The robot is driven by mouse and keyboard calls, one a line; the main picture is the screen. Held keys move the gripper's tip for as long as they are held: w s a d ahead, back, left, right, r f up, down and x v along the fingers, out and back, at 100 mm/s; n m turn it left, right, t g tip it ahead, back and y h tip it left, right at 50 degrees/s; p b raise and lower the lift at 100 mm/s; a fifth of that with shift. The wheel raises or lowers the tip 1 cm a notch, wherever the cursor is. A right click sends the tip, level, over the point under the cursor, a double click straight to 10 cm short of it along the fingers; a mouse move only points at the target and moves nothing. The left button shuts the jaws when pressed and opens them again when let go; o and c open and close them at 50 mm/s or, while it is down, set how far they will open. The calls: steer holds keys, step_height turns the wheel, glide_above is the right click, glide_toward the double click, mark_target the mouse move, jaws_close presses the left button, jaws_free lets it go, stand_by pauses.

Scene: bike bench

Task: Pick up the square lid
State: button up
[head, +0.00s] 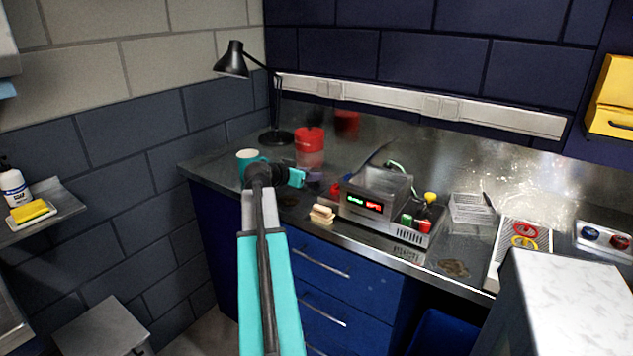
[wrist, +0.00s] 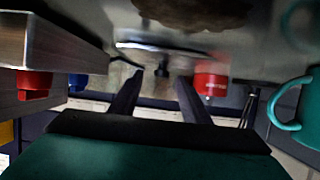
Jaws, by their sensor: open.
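The lid (wrist: 172,48) shows in the wrist view, whose picture is upside down. It looks like a thin metal plate lying on the bench top, with a black knob (wrist: 162,72) standing up from it. My gripper (wrist: 160,80) is open, its two dark fingers pointing toward the lid, and the knob appears between the fingertips. I cannot tell how far off the knob is; nothing is held. In the head view my gripper (head: 297,177) is over the bench, right of the teal mug, with its fingers not clear. I cannot make out the lid there.
The teal mug (head: 246,158) stands left of my gripper, also close in the wrist view (wrist: 308,112). A red-topped jar (head: 309,140) is behind. The metal cleaner box (head: 378,207) is to the right. A brown stain (wrist: 190,12) marks the bench.

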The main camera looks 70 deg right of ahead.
steer(key=shift+p+x, duration=0.6)
steer(key=shift+x, duration=1.85)
steer(key=shift+w+d+r, duration=0.1)
jaws_close()
steer(key=shift+r, duration=0.15)
steer(key=shift+r+b, duration=0.55)
steer(key=shift+r, duration=4.35)
